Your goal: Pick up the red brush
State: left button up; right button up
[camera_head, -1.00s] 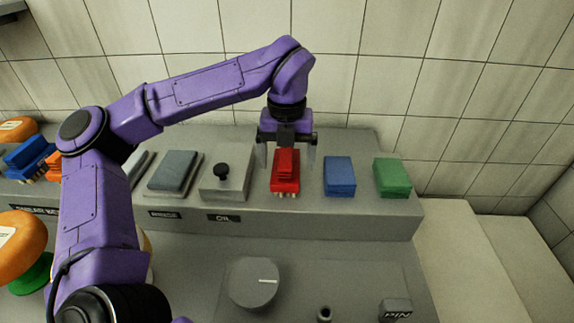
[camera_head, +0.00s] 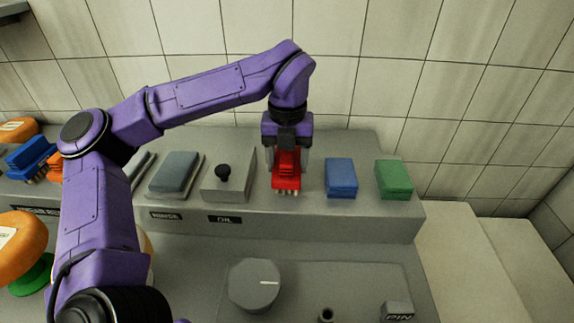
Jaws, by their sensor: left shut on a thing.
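The red brush (camera_head: 286,179) has pale bristles along its front lower edge. The gripper body hides the brush's upper back part. I cannot tell whether the brush still touches the shelf. My right gripper is not in view.
A blue block (camera_head: 341,178) and a green block (camera_head: 394,180) stand to the right. A tiled wall rises behind.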

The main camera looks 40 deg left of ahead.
pick_arm(q)
jog(key=s+a+r, duration=0.2)
jog(key=s+r, duration=1)
jog(key=s, duration=0.2)
jog(key=shift+b, duration=0.35)
jog(key=o, duration=0.6)
jog(key=shift+f, duration=0.1)
jog(key=c, duration=0.4)
jog(key=shift+o, duration=0.2)
jog(key=shift+a, duration=0.1)
